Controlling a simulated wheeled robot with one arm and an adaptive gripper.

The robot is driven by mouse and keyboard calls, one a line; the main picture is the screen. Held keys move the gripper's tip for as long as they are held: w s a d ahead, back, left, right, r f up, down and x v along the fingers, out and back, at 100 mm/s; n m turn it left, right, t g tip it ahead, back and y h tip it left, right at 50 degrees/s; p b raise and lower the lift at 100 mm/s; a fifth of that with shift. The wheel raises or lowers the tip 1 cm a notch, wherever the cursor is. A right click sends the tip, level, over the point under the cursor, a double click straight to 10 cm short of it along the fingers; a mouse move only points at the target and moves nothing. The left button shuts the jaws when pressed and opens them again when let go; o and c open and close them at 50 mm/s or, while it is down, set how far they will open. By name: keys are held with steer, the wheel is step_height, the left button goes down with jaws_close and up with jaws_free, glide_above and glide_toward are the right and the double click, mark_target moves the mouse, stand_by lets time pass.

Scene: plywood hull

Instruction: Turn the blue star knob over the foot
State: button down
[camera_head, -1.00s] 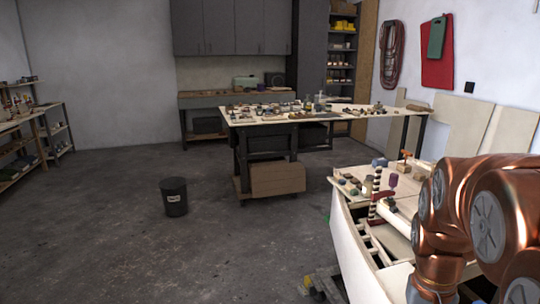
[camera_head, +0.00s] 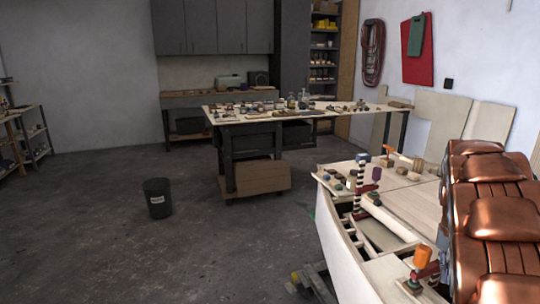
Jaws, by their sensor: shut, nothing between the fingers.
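The plywood hull (camera_head: 345,255) stands at the right, with a pale deck and open ribs along its near side. A small blue piece (camera_head: 363,158) sits at the deck's far left corner; it is too small to tell whether it is the star knob. I cannot make out a foot under it. My copper arm fills the right edge and hides part of the deck. My gripper is not visible.
A black-and-white striped post (camera_head: 359,192), a purple handle (camera_head: 376,173) and an orange handle (camera_head: 422,257) rise from the hull. A cluttered workbench (camera_head: 238,118) stands behind.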

steer(key=w+d+f+m+t+b, duration=0.1)
steer(key=w+d+f, duration=0.1)
steer(key=d+f, duration=0.55)
steer(key=w+d+f+m+b, duration=0.1)
steer(key=w+d+f, duration=0.25)
steer(key=d, duration=0.65)
step_height(320, 180, down, 7)
steer(key=b, duration=0.1)
steer(key=shift+s+f+y, duration=0.15)
steer(key=shift+s+y, duration=0.25)
steer(key=shift+w+d, duration=0.2)
steer(key=shift+w, duration=0.2)
stand_by(0.4)
